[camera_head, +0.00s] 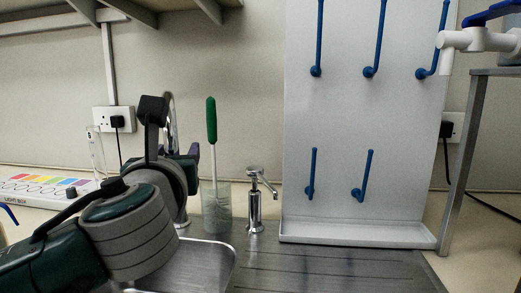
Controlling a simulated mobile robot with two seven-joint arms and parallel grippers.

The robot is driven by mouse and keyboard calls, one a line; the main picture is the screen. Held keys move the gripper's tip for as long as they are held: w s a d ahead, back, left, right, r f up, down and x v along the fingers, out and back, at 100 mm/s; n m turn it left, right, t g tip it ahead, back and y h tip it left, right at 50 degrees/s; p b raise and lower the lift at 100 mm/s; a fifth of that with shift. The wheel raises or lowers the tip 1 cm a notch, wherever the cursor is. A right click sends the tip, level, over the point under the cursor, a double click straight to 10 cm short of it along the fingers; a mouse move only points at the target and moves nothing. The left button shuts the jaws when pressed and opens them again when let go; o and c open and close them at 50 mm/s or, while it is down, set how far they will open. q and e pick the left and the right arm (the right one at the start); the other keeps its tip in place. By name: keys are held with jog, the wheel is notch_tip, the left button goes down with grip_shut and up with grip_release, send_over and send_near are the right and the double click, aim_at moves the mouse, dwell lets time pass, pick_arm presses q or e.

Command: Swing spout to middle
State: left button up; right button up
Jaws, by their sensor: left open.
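The chrome spout (170,106) stands upright behind the sink at the left of the head view. Only a thin, curved upper part of it shows; my left gripper hides the rest. My left gripper (172,132) is open, with one dark finger to the left of the spout and the other to its right, lower down. I cannot tell whether either finger touches the spout. The sink basin (215,262) lies below, partly behind my left arm. My right gripper is not in view.
A green-handled brush (212,120) stands in a clear beaker (217,215) just right of my gripper. A chrome soap dispenser (254,205) stands farther right, before a white drying rack (365,150) with blue pegs. The ribbed drainboard (330,268) is clear. A light box (45,190) lies left.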

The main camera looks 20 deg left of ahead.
pick_arm(q)
jog(key=shift+c, duration=0.3)
grip_shut()
dwell(1.1)
